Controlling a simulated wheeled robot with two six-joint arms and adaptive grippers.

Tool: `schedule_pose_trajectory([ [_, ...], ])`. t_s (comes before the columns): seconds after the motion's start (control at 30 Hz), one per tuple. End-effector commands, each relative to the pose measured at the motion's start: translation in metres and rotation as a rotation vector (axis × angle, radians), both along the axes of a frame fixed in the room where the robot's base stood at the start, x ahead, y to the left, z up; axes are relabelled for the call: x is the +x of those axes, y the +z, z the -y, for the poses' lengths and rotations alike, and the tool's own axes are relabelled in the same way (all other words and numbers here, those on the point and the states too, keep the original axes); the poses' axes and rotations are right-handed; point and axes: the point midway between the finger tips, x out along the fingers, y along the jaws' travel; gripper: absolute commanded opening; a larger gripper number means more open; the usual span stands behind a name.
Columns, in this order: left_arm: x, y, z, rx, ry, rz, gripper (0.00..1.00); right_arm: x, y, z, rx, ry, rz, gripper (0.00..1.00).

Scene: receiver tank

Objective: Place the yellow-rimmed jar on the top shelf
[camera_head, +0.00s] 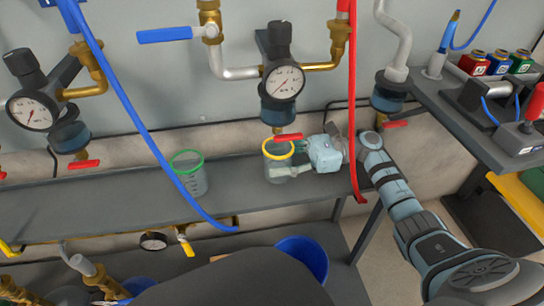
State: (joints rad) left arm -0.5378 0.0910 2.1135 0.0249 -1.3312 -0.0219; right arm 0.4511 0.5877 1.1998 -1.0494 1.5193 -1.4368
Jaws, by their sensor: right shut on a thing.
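The yellow-rimmed jar (278,166) is a clear, upright jar at the middle of the view. It is at the long grey shelf (100,206), under a gauge; I cannot tell whether its base touches the shelf. My right gripper (290,168) comes in from the right and is shut on the jar's side. Its fingers partly cover the jar's right side. My left gripper is not in view.
A green-rimmed jar (189,175) stands to the left on the same shelf. Blue (130,110) and red (353,100) hoses hang in front of the shelf. Pressure gauges (283,80) and red-handled valves are above. A blue bucket (303,257) is below.

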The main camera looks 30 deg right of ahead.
Motion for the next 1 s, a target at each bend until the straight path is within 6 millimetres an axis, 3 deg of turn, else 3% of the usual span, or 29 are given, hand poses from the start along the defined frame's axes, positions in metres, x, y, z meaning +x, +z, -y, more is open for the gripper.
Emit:
schedule_pose_trajectory([
  [0.3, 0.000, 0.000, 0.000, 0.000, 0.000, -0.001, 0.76, 0.001, -0.004, -0.004, 0.000, 0.007, -0.002, 0.16],
  [0.33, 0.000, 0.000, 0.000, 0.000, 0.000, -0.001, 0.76, 0.001, -0.004, -0.004, -0.001, 0.007, -0.002, 0.56],
  [0.43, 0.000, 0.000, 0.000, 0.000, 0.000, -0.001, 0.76, 0.001, -0.004, -0.003, -0.001, 0.006, -0.002, 0.71],
  [0.77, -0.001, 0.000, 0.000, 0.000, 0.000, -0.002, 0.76, 0.000, -0.001, -0.002, -0.001, 0.005, -0.001, 0.71],
  [1.0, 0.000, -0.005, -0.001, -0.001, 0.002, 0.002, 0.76, -0.010, 0.000, 0.043, -0.003, 0.001, -0.005, 0.71],
])
